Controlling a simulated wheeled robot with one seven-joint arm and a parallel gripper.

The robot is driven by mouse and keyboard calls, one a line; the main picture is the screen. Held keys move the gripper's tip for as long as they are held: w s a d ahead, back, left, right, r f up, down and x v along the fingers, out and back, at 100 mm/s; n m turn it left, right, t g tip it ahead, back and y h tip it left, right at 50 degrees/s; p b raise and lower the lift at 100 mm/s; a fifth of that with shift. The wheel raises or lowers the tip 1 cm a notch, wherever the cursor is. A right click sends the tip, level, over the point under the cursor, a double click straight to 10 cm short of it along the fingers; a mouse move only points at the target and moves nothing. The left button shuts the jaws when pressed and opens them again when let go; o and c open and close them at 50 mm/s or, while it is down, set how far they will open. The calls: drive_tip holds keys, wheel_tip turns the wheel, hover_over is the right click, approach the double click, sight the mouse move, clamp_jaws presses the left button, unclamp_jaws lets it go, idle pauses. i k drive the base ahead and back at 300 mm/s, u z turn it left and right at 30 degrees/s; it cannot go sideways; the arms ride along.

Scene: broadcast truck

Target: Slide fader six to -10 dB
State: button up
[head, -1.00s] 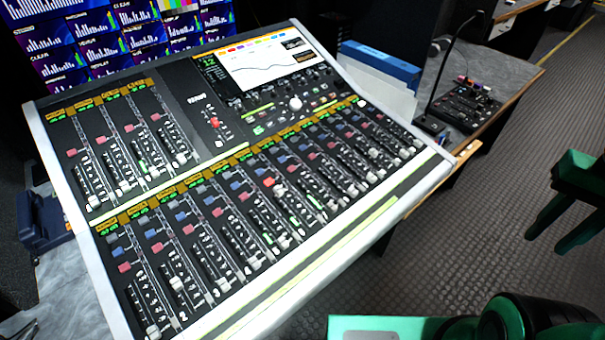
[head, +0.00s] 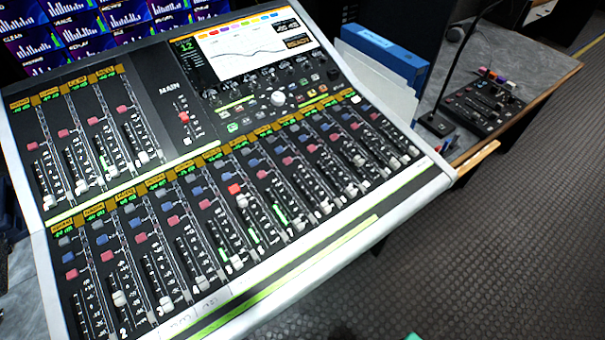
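The mixing console (head: 262,315) fills the left and middle of the head view, tilted toward me. Its lower bank is a row of several fader strips with orange labels on top. Counting from the left, fader six (head: 256,215) appears to be the strip under the brightly lit red button (head: 235,189). Its cap and dB marks are too small to read surely. My gripper is not in view; only a small green piece of my own body shows at the bottom edge.
A shorter upper fader bank (head: 100,135) and a lit screen (head: 250,45) sit above the lower bank. To the right are a blue binder (head: 382,52) and a small black panel (head: 480,103) with a gooseneck. Floor at the lower right is clear.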

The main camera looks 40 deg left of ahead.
sight(241, 199)
drive_tip(key=z, duration=0.9)
drive_tip(key=k, duration=0.25)
drive_tip(key=u, duration=2.8)
